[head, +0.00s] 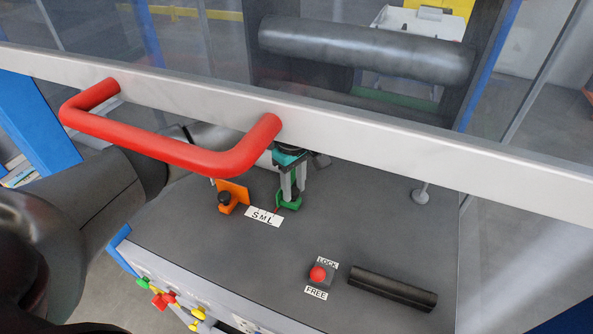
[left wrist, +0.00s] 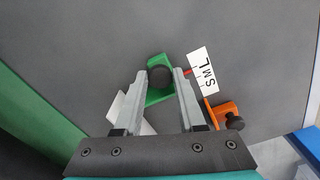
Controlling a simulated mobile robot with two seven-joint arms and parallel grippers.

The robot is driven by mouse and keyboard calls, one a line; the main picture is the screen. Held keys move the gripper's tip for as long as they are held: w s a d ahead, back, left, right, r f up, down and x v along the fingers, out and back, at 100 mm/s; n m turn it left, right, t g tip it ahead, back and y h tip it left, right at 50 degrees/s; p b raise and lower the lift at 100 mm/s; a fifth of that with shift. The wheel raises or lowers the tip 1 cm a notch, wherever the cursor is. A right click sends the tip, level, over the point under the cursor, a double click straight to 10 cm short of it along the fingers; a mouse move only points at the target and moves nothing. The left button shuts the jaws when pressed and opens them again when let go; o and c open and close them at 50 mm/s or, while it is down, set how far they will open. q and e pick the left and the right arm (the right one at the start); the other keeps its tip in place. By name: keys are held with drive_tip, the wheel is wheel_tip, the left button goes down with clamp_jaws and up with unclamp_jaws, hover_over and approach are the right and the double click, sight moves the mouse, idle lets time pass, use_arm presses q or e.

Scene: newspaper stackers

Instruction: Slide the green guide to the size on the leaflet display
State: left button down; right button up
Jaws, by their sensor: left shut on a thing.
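The green guide (head: 293,204) sits on the dark grey table beside a white S M L label (head: 264,216). It also shows in the left wrist view (left wrist: 155,95), with a black round knob (left wrist: 161,76) on it. Its small red pointer (left wrist: 187,72) is at the L end of the label. My left gripper (head: 290,190) comes down from above, its two grey fingers (left wrist: 160,85) shut on the green guide, around its knob. No leaflet display that I can read is in view. My right gripper is not in view.
An orange guide (head: 234,192) with a black knob stands left of the label. A red-knobbed lever (head: 318,273) sits between LOCK and FREE labels, beside a black bar (head: 392,288). A raised grey frame with a red handle (head: 175,145) crosses above the table.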

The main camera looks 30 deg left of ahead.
use_arm(q)
drive_tip(key=shift+s+f, duration=0.15)
drive_tip(key=shift+s, duration=0.15)
